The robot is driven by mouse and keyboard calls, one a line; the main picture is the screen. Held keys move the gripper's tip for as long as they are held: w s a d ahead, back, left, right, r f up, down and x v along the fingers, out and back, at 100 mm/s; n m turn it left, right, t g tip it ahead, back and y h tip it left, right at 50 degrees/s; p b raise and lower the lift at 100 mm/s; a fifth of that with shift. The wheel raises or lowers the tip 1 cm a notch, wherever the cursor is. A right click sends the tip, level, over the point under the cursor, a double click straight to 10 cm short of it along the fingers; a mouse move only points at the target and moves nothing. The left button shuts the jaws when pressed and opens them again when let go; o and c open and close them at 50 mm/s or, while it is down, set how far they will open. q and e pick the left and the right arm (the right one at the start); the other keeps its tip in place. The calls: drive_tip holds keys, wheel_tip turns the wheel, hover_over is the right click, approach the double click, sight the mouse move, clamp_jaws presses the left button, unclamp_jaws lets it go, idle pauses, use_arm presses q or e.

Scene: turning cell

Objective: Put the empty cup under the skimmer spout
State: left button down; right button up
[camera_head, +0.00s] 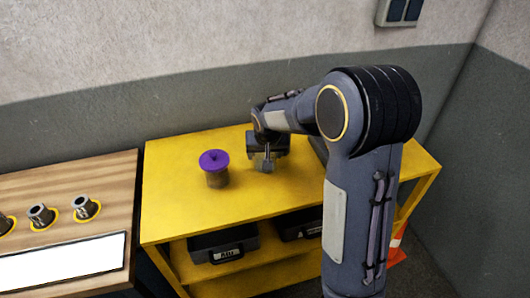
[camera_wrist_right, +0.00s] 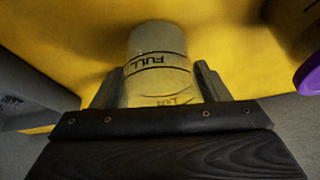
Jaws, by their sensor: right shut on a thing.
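My right gripper (camera_head: 266,162) is over the yellow bench (camera_head: 190,205), just right of a brown jar with a purple lid (camera_head: 214,167). In the right wrist view its two fingers (camera_wrist_right: 161,80) are shut on a pale, see-through cup (camera_wrist_right: 157,42) marked "FULL", one finger on each side. The cup looks empty. I cannot tell whether its base touches the bench. I cannot make out a skimmer spout in either view. My left gripper is not in view.
The purple lid also shows at the right edge of the wrist view (camera_wrist_right: 309,78). A wooden table (camera_head: 75,185) with several metal parts in yellow rings stands at the left. Black cases (camera_head: 224,245) lie on the bench's lower shelf. The bench's front left is clear.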

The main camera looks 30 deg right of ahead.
drive_tip(key=shift+f, duration=0.15)
drive_tip(key=o, duration=1)
